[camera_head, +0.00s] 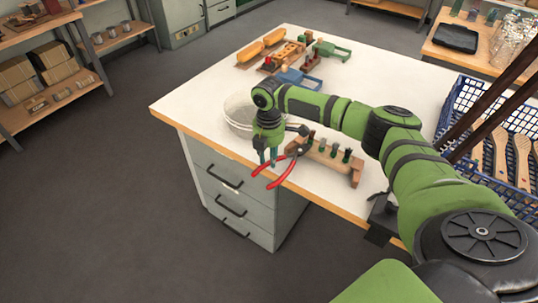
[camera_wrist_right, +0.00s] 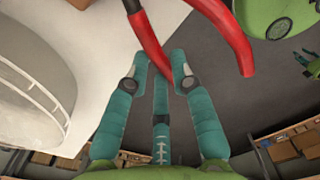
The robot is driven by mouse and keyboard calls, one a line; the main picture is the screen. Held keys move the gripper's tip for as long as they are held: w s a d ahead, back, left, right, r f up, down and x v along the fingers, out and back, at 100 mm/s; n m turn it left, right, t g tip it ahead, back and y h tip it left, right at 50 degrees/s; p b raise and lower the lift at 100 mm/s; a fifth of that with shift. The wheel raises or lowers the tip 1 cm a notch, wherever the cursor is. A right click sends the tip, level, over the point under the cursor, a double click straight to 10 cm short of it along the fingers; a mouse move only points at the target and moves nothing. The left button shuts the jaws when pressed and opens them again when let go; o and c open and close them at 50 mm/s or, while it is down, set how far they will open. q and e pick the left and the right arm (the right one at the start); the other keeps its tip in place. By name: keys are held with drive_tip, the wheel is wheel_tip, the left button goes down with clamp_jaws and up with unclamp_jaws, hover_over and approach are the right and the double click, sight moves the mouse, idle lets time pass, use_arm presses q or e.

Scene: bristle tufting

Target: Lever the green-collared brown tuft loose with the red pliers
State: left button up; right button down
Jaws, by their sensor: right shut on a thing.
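My right gripper (camera_head: 272,160) points down near the table's front edge, its teal fingers shut on a handle of the red pliers (camera_head: 284,175). In the right wrist view, one red handle (camera_wrist_right: 150,45) passes between the fingertips (camera_wrist_right: 160,75), and the other handle (camera_wrist_right: 236,45) stands clear to the right. The pliers' dark head points right toward a wooden block (camera_head: 325,160) with several small upright tufts (camera_head: 334,149). Some tufts show green and brown, but I cannot tell which is the green-collared brown one, nor whether the jaws touch it. My left gripper is out of view.
A clear round container (camera_head: 240,112) stands just behind my right gripper. A blue basket (camera_head: 462,105) with wooden brushes (camera_head: 500,150) is at the right. Yellow, green and wooden items (camera_head: 290,52) lie at the table's back. The white tabletop (camera_head: 195,100) is bare at left.

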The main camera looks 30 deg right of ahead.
drive_tip(key=shift+a+f+h+p, duration=0.1)
drive_tip(key=shift+f+h+p, duration=0.6)
drive_tip(key=shift+p, duration=0.75)
idle(3.0)
drive_tip(key=shift+a+f+h+p, duration=0.1)
drive_tip(key=shift+f+h+p, duration=0.6)
drive_tip(key=shift+f+p, duration=0.1)
idle(2.2)
drive_tip(key=shift+s, duration=0.1)
idle(0.5)
